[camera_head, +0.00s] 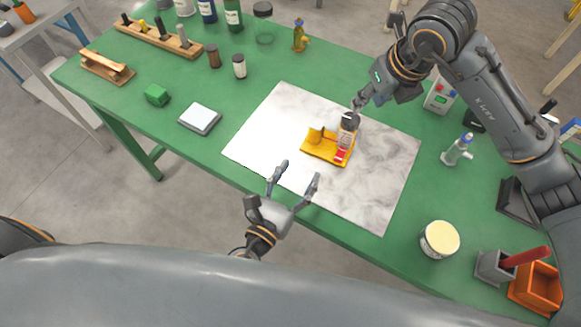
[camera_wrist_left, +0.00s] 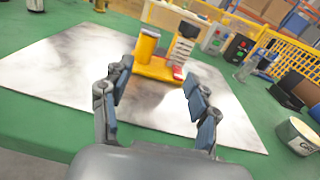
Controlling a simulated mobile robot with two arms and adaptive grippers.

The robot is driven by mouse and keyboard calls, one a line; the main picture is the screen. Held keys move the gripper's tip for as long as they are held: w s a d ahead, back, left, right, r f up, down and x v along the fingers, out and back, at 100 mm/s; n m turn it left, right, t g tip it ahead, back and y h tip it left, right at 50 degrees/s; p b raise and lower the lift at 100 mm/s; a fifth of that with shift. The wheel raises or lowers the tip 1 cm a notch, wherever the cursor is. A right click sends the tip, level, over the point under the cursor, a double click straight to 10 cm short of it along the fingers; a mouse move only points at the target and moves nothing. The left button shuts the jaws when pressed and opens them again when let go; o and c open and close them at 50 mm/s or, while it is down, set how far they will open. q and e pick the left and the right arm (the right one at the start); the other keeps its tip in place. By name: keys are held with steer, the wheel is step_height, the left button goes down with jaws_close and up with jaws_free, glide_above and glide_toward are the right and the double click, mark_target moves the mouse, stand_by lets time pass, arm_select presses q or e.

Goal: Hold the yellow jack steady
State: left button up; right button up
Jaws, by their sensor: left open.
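The yellow jack (camera_head: 317,150) sits on the white marble-patterned mat (camera_head: 270,125). It has a flat base, an upright yellow cylinder and a light, ridged column with a red part at its foot. It also shows in the left wrist view (camera_wrist_left: 147,45), ahead of the fingers. My left gripper (camera_head: 296,177) is open and empty, over the mat's front edge, short of the jack and not touching it. My right gripper (camera_head: 354,108) is at the dark top of the column. Its fingers are small and partly hidden, so its grip is unclear.
Behind left are a green block (camera_head: 157,95), a white-topped box (camera_head: 200,118) and several bottles. A white tub (camera_head: 439,239), a grey holder (camera_head: 494,268) and an orange bin (camera_head: 537,288) stand at front right. The mat around the jack is clear.

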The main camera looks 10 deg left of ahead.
mark_target(313, 129)
arm_select(q)
steer(key=shift+w+a+r, duration=0.35)
steer(key=shift+w+a, duration=0.3)
steer(key=shift+a, duration=0.15)
steer(key=x, duration=1.3)
steer(key=shift+w+a+r, duration=0.1)
steer(key=shift+w+r, duration=0.1)
steer(key=shift+w, duration=0.1)
